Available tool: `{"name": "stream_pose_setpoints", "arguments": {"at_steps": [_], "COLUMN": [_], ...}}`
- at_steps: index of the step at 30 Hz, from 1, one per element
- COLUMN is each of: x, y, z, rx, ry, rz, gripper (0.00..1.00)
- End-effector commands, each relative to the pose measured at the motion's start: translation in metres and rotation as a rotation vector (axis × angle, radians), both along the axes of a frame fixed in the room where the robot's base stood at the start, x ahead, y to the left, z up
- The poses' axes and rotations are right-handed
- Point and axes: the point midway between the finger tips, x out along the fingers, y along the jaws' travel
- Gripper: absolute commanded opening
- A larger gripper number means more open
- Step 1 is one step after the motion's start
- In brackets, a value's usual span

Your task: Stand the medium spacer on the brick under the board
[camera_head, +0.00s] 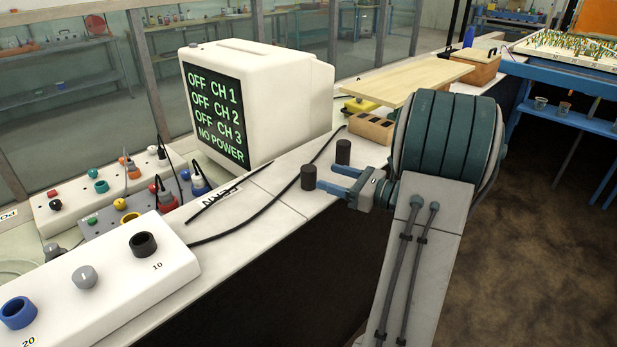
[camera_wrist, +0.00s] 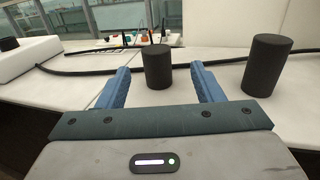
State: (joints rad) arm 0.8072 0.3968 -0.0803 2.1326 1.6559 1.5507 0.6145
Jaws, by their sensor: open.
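Two black cylindrical spacers stand upright on the white bench. One spacer (camera_head: 308,177) is just ahead of my fingertips. In the wrist view this spacer (camera_wrist: 157,68) shows between the fingers, seemingly beyond their tips. The other spacer (camera_head: 343,152) stands beside my gripper and appears larger at right in the wrist view (camera_wrist: 268,66). I cannot tell which is the medium one. My blue-fingered gripper (camera_head: 333,178) is open and empty, low over the bench edge. A brown brick (camera_head: 371,127) with dark holes sits by the near end of the pale wooden board (camera_head: 420,78). My arm hides part of the board.
A white monitor (camera_head: 262,95) stands behind the spacers. A black cable (camera_head: 255,215) crosses the bench. A white block with rings (camera_head: 95,280) and a grey plug box (camera_head: 120,222) lie left. A yellow object (camera_head: 360,105) is near the board. The bench's front edge is close below my gripper.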

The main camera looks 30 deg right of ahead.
Motion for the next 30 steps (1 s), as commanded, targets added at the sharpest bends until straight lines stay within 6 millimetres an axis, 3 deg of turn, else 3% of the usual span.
{"name": "stream_pose_setpoints", "arguments": {"at_steps": [10, 18, 25, 26, 30], "x": [0.02, 0.05, 0.052, 0.052, 0.052], "y": [0.017, 0.041, 0.042, 0.042, 0.042], "z": [0.001, 0.002, 0.002, 0.002, 0.002], "rx": [-0.001, -0.001, -0.001, -0.001, -0.001], "ry": [0.002, 0.001, 0.0, 0.0, 0.0], "rz": [0.004, 0.003, 0.0, 0.001, 0.001], "gripper": [0.61, 0.61, 0.61, 0.55, 0.16]}}
